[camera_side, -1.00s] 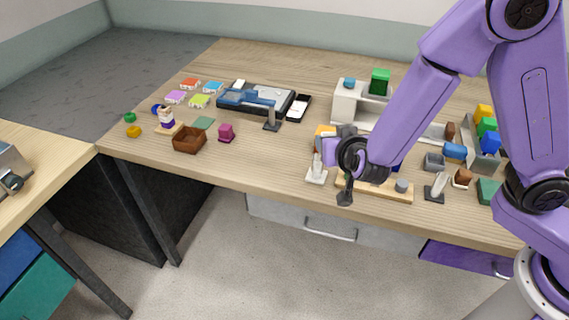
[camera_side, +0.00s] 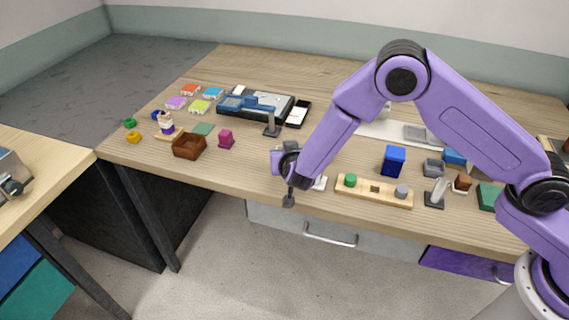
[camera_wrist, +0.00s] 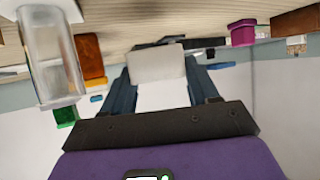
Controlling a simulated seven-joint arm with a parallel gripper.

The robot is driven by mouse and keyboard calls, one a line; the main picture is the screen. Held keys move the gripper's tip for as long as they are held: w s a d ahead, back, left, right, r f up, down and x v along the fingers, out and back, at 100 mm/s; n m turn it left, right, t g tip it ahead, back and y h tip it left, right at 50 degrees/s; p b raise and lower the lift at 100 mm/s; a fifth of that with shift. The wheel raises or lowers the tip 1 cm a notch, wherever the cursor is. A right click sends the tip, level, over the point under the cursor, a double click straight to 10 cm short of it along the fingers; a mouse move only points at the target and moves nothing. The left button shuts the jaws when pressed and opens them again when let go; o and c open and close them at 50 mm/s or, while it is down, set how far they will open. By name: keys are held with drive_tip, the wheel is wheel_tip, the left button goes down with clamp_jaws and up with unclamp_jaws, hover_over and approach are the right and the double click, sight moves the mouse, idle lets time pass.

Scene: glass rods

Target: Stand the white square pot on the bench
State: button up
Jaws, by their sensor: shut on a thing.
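My gripper (camera_wrist: 158,72) is shut on a pale, square-sided thing, which looks like the white square pot (camera_wrist: 156,60), between its two dark fingers in the wrist view. That view is upside down, with the bench (camera_wrist: 130,12) along the top. In the side view my gripper is over the front part of the bench (camera_side: 235,175), near its front edge. The pot is not clear there, as the wrist hides it. I cannot tell whether the pot touches the bench.
A clear glass piece (camera_wrist: 48,55) stands close at left in the wrist view. A wooden rack (camera_side: 375,191) and a blue block (camera_side: 394,161) are to the right. A brown box (camera_side: 189,145) and a magenta pot (camera_side: 226,139) are to the left.

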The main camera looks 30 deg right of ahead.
drive_tip(key=shift+w+a+f, duration=0.1)
drive_tip(key=shift+w+f, duration=0.25)
drive_tip(key=shift+f, duration=1.7)
drive_tip(key=shift+f, duration=0.1)
drive_tip(key=o, duration=1.1)
drive_tip(key=shift+s+a+r, duration=0.15)
drive_tip(key=shift+a+r, duration=0.05)
drive_tip(key=shift+r, duration=0.05)
drive_tip(key=v, duration=1.1)
drive_tip(key=shift+s+r, duration=0.1)
drive_tip(key=shift+s, duration=0.15)
